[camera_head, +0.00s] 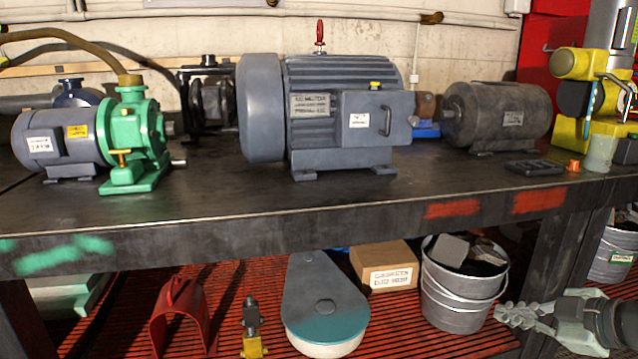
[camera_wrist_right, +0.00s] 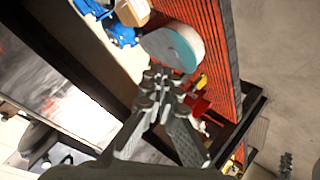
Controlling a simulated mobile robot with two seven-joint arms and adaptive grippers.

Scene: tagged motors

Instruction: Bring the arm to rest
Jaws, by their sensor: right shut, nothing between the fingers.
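My right gripper (camera_head: 505,313) comes in low at the right edge in the head view, its fingers pointing left. It is in front of the workbench (camera_head: 300,218) and just right of the grey metal bucket. It is shut and empty. In the right wrist view its fingers (camera_wrist_right: 160,80) meet near the middle of the picture, with nothing between them. My left gripper is in neither view.
The bench carries a large grey motor (camera_head: 262,110), a green pump (camera_head: 130,140) and a dark motor (camera_head: 497,117). Below, a slatted red shelf holds a metal bucket (camera_head: 455,300), a cardboard box (camera_head: 384,266), a teal-and-grey cover (camera_head: 322,310) and a red guard (camera_head: 180,318).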

